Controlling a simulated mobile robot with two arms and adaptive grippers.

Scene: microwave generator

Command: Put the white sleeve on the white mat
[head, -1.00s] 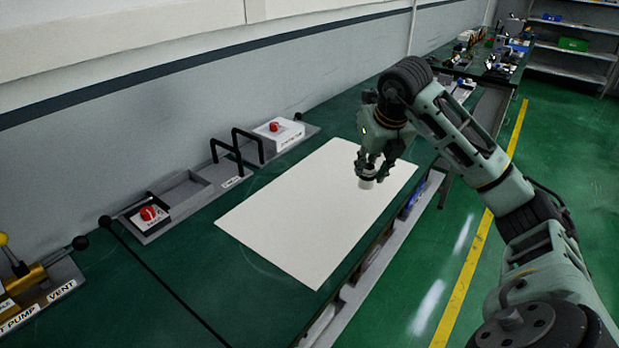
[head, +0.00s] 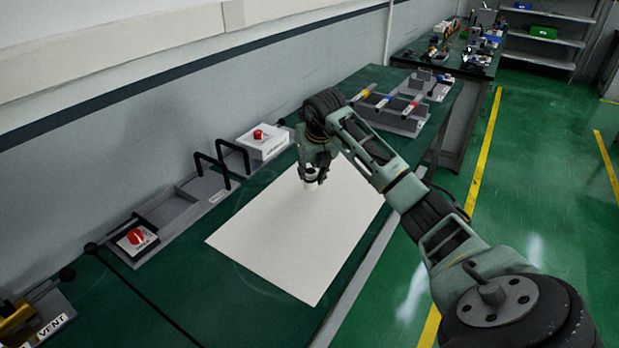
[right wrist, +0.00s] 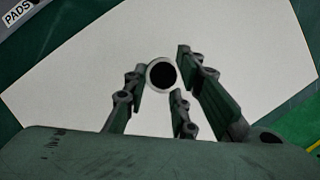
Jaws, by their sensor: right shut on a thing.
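The white mat (head: 285,245) lies flat on the green bench in the head view; it also fills much of the right wrist view (right wrist: 70,85). The white sleeve (head: 311,187) shows under my right gripper (head: 312,176), over the far part of the mat. In the right wrist view I look down on the sleeve's round end (right wrist: 151,79), with its dark bore, between the fingers of my right gripper (right wrist: 164,78). The gripper is shut on the sleeve and points down. I cannot tell whether the sleeve touches the mat. My left gripper is out of view.
Along the wall stand a tray with black handles (head: 222,165), a white box with a red knob (head: 262,141) and a red-knobbed unit (head: 136,238). A grey rack with coloured-band tools (head: 395,108) stands beyond the mat. The near part of the mat is bare.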

